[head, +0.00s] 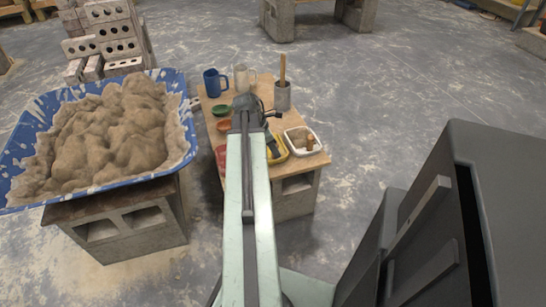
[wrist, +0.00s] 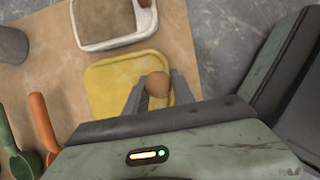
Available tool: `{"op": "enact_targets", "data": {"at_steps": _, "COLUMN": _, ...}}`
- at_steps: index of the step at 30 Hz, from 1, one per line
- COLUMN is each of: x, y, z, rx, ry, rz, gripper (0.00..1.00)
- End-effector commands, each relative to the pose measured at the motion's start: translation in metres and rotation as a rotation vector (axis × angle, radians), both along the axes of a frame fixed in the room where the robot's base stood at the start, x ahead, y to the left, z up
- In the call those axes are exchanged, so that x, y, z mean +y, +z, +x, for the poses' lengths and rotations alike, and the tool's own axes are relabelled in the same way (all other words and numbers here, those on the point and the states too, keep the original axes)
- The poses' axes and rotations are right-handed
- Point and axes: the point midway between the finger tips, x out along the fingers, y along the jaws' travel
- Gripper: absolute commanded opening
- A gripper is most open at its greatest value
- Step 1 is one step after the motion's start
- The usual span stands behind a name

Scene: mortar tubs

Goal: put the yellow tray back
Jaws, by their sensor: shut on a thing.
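The yellow tray (wrist: 107,77) lies on the wooden board, below the white tray in the wrist view. It also shows in the head view (head: 279,156), partly hidden by my arm. A round brown knob (wrist: 158,84) stands at the tray's right part. My gripper (wrist: 154,88) has one finger on each side of the knob and is shut on it. In the head view my gripper is mostly hidden behind my arm. I cannot tell whether the tray is lifted off the board.
A white tray (head: 303,147) with brown contents and a knob sits close beside the yellow one. A grey cup (head: 282,96) with a stick, a blue mug (head: 214,83) and small green and red bowls share the board. A blue tub (head: 188,125) of mortar stands left.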

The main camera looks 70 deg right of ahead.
Motion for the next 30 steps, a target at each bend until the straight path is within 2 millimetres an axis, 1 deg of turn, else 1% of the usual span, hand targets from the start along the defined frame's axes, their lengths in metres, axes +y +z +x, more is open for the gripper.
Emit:
{"op": "enact_targets", "data": {"at_steps": 1, "x": 0.000, "y": -0.009, "z": 0.000, "rx": 0.000, "ry": 0.000, "rz": 0.000, "gripper": 0.00}}
{"op": "enact_targets", "data": {"at_steps": 6, "x": 0.000, "y": -0.004, "z": 0.000, "rx": 0.000, "ry": 0.001, "rz": 0.000, "gripper": 0.00}}
{"op": "enact_targets", "data": {"at_steps": 11, "x": 0.000, "y": -0.009, "z": 0.000, "rx": 0.000, "ry": 0.001, "rz": 0.000, "gripper": 0.00}}
{"op": "enact_targets", "data": {"at_steps": 12, "x": 0.000, "y": -0.007, "z": 0.001, "rx": 0.000, "ry": 0.001, "rz": 0.000, "gripper": 0.41}}
{"op": "enact_targets", "data": {"at_steps": 13, "x": 0.000, "y": -0.007, "z": 0.001, "rx": 0.000, "ry": 0.001, "rz": 0.000, "gripper": 0.50}}
{"op": "enact_targets", "data": {"at_steps": 14, "x": 0.000, "y": -0.007, "z": 0.001, "rx": 0.000, "ry": 0.001, "rz": 0.000, "gripper": 0.52}}
{"op": "enact_targets", "data": {"at_steps": 24, "x": 0.000, "y": -0.005, "z": 0.001, "rx": 0.000, "ry": 0.002, "rz": 0.000, "gripper": 0.52}}
{"op": "enact_targets", "data": {"at_steps": 26, "x": 0.000, "y": -0.001, "z": 0.001, "rx": 0.000, "ry": 0.002, "rz": 0.000, "gripper": 0.52}}
{"op": "enact_targets", "data": {"at_steps": 30, "x": 0.004, "y": 0.017, "z": 0.006, "rx": 0.000, "ry": 0.004, "rz": 0.000, "gripper": 0.52}}
